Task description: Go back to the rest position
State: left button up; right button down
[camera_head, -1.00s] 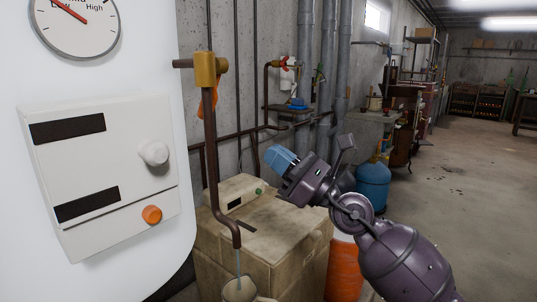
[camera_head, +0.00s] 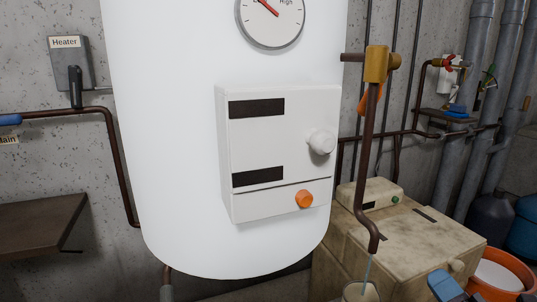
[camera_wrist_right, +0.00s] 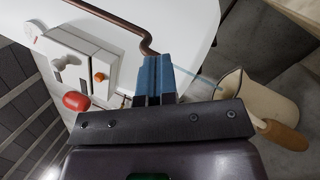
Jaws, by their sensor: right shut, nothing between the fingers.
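My right gripper (camera_head: 444,285) shows only its blue fingertips at the bottom right of the head view. In the right wrist view its blue fingers (camera_wrist_right: 155,75) lie side by side, shut with nothing between them. They point toward the bent brown pipe (camera_wrist_right: 147,42) by the white tank. A pale vessel (camera_wrist_right: 242,90) with a brown handle is to the right of the fingers there. My left gripper is in neither view.
The white tank (camera_head: 165,130) fills the middle, with a white control box (camera_head: 270,185) and dial (camera_head: 270,22). The brown outlet pipe (camera_head: 366,165) has a thin stream below it, above a vessel (camera_head: 361,291). A beige box (camera_head: 420,245) and orange bucket (camera_head: 516,275) are at right.

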jog(key=s+f+m+g+h, duration=0.4)
jog(key=s+f+m+h, duration=0.2)
jog(key=s+f+m, duration=0.8)
jog(key=s+a+f+m+g, duration=0.3)
jog(key=s+f+m+g, duration=0.3)
jog(key=s+f+m, duration=0.7)
pick_arm(q)
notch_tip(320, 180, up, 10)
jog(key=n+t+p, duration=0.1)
jog(key=p, duration=1.3)
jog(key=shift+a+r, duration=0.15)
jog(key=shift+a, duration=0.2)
pick_arm(e)
notch_tip(320, 180, up, 12)
jog(key=s+n, duration=0.1)
jog(key=s, duration=0.1)
jog(key=shift+s+d+f, duration=0.15)
jog(key=shift+s+f, duration=0.05)
jog(key=shift+s, duration=0.2)
jog(key=shift+w, duration=0.1)
